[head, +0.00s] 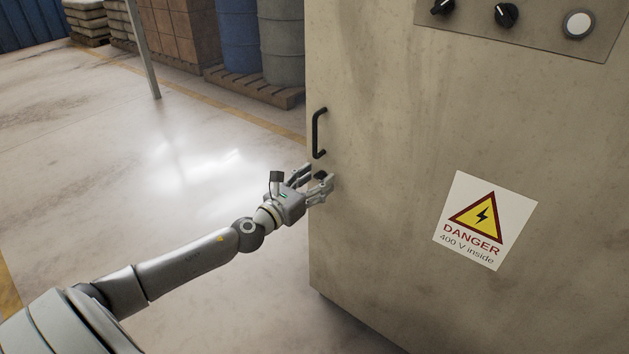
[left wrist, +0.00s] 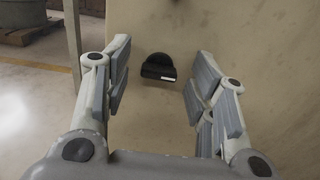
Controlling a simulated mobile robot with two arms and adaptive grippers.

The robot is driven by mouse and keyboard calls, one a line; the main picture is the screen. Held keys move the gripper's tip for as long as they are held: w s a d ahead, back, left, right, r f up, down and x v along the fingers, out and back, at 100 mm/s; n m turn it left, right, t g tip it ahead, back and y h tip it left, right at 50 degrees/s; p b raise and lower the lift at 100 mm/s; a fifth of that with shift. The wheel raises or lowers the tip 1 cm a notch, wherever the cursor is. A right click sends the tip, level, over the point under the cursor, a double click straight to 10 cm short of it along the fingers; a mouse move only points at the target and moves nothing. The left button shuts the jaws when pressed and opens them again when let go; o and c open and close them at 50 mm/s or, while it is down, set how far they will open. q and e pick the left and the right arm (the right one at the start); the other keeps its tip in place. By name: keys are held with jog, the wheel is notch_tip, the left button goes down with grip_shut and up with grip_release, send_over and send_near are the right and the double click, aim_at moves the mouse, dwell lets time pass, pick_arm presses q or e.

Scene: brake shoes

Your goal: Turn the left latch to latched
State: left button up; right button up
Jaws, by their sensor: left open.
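The left latch is a small black knob (left wrist: 158,67) on the cabinet's beige door, with a short white mark on its front edge in the left wrist view. In the head view the latch (head: 321,176) shows as a dark bit between my fingers, below the door handle. My left gripper (head: 320,182) is open at the door's left edge, its fingers on either side of the latch. In the left wrist view the open gripper (left wrist: 158,82) has the latch between and slightly beyond its fingertips, with gaps on both sides. My right gripper is not in view.
The cabinet door (head: 385,220) fills the right side. A black handle (head: 316,133) sits just above my gripper. A danger sign (head: 484,220) and a panel with knobs (head: 506,15) are further right. Barrels (head: 281,42) stand on a pallet behind. The floor left of the cabinet is clear.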

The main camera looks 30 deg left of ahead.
pick_arm(q)
jog(key=c, duration=1)
